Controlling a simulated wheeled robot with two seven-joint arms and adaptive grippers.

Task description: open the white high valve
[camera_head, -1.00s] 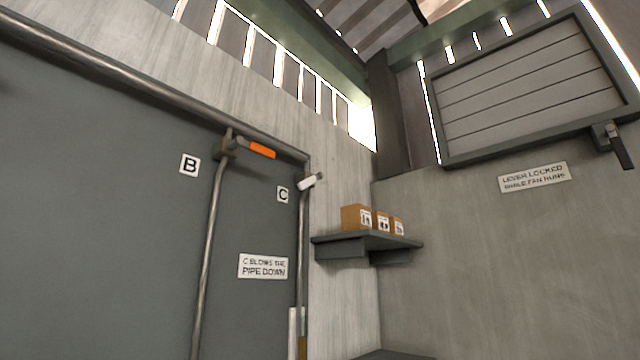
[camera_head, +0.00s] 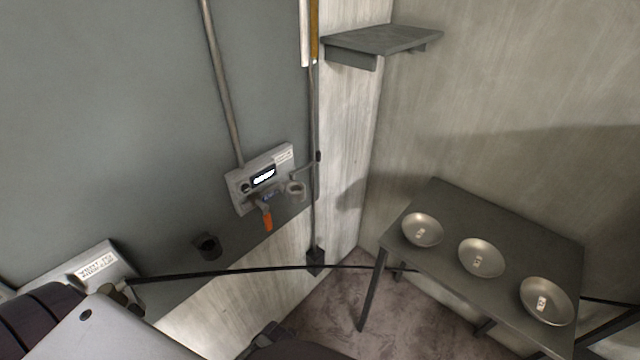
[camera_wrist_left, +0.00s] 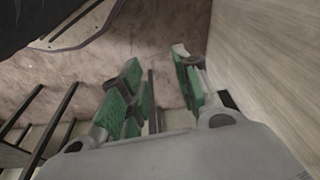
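The white high valve is out of both views now. A thin grey pipe (camera_head: 314,190) runs up the right edge of the grey panel (camera_head: 110,130) and leaves the top of the head view. My left gripper (camera_wrist_left: 160,88) shows in the left wrist view with its green-padded fingers apart and nothing between them. Floor and a pale wall lie beyond it. Part of my arm fills the lower left of the head view, but no fingertips are clear there. My right gripper is in neither view.
A grey box with a lit display (camera_head: 262,178) and an orange handle (camera_head: 267,218) sit low on the panel. A dark table (camera_head: 450,205) with three metal bowls stands right. A shelf (camera_head: 383,40) juts out above. A dark rope or bar (camera_head: 230,271) crosses low.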

